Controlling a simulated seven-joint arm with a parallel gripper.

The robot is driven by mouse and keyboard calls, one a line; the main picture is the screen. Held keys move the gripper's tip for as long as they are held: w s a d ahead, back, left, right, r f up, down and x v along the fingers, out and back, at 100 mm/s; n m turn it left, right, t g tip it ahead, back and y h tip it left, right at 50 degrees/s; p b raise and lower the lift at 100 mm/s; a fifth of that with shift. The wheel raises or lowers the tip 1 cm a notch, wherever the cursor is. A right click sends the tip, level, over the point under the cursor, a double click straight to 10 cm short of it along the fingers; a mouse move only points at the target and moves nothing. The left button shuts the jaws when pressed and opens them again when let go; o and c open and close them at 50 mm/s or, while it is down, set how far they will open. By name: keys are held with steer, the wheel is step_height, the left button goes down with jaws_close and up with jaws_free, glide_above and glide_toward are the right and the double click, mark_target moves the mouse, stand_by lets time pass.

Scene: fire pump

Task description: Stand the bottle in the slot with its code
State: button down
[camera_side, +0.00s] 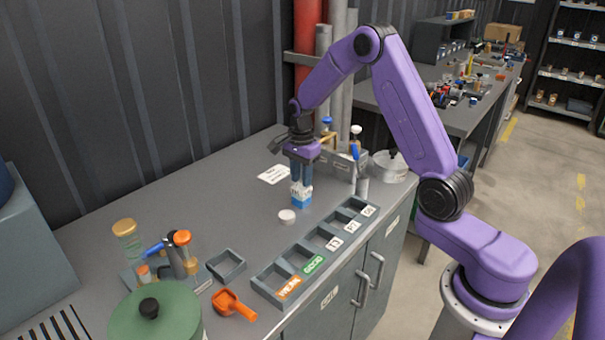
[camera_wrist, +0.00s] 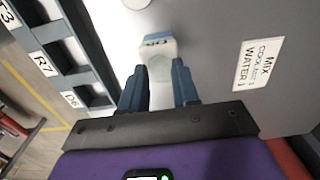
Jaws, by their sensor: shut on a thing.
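My gripper (camera_side: 301,176) points down over the counter, shut on a small white and blue bottle (camera_side: 300,194). In the wrist view, the bottle (camera_wrist: 157,48) sits between the two blue-grey fingers of the gripper (camera_wrist: 158,82). Dark characters on its label are too small and turned to read surely. I cannot tell whether its base touches the counter. The slot rack (camera_side: 317,251) lies along the counter's front edge, right of the bottle. Its slots look empty. In the wrist view, the rack (camera_wrist: 77,58) has white labels that seem to read T3, R7 and D6.
A white round cap (camera_side: 287,216) lies near the bottle. A MIX COOLANT WATER card (camera_wrist: 251,64) lies flat. A green-lidded pot (camera_side: 155,310), orange scoop (camera_side: 233,305) and square tray (camera_side: 226,265) stand front left. A metal pot (camera_side: 391,166) and upright bottles (camera_side: 355,138) stand behind.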

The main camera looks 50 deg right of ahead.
steer(key=c, duration=0.8)
jaws_free()
steer(key=shift+o, duration=0.2)
step_height(320, 180, up, 17)
steer(key=shift+r, duration=0.2)
